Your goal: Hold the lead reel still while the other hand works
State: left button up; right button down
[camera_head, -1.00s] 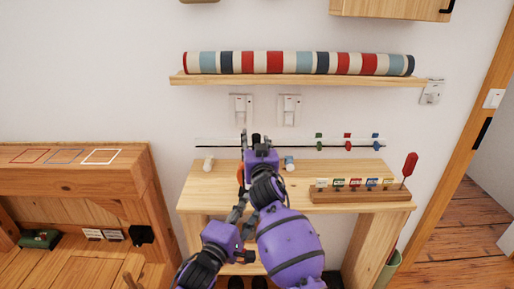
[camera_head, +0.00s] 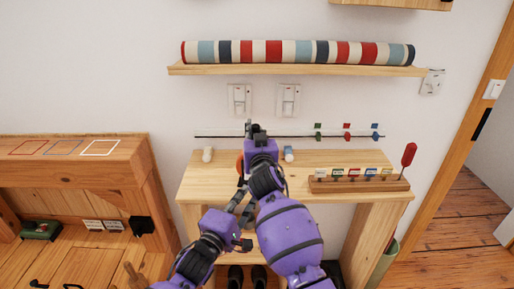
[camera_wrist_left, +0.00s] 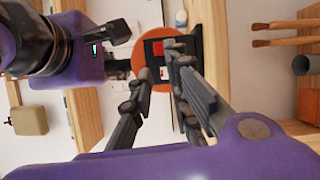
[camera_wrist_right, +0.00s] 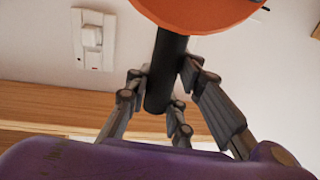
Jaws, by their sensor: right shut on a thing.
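The lead reel has an orange disc, partly visible in the head view (camera_head: 240,165) beside my right gripper and larger in the right wrist view (camera_wrist_right: 200,10). My right gripper (camera_wrist_right: 160,80) is shut on the reel's black handle (camera_wrist_right: 168,55), one finger pair on each side. In the head view, my right gripper (camera_head: 256,130) is over the back of the small wooden table, partly hidden by its own wrist. My left gripper (camera_head: 243,205) is lower, near the table's front edge. In the left wrist view its fingers (camera_wrist_left: 165,72) are apart and empty, with the orange disc (camera_wrist_left: 140,62) beyond them.
The small wooden table (camera_head: 330,160) carries a labelled block rack (camera_head: 358,184), a red-handled tool (camera_head: 408,155), a white cylinder (camera_head: 208,154) and a blue-white one (camera_head: 288,153). A wire with coloured clips (camera_head: 347,131) runs behind. A shelf (camera_head: 300,70) holds a striped roll.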

pick_arm(q)
jog(key=a+m, duration=0.1)
jog(key=m, duration=0.1)
jog(key=a+m, duration=0.1)
jog(key=m, duration=0.2)
jog(key=a+m+h, duration=0.1)
jog(key=a+m, duration=0.1)
jog(key=m, duration=0.1)
jog(key=shift+w+r, duration=0.2)
jog(key=shift+r, duration=0.15)
grip_shut()
pick_arm(e)
jog(key=shift+a, duration=0.1)
pick_arm(q)
jog(key=shift+s+d+f+m+g+h, duration=0.15)
jog(key=shift+s+m+g+h, duration=0.7)
jog(key=shift+m, duration=4.85)
jog(key=shift+s+d+f+m+g+h, duration=0.15)
jog(key=shift+s+m+g+h, duration=0.75)
jog(key=shift+m, duration=4.8)
jog(key=shift+s+d+f+m+g+h, duration=0.15)
jog(key=shift+s+m+g+h, duration=0.7)
jog(key=shift+m, duration=4.85)
pick_arm(e)
jog(key=shift+f, duration=0.1)
pick_arm(q)
jog(key=shift+w+r, duration=0.1)
jog(key=shift+r, duration=0.05)
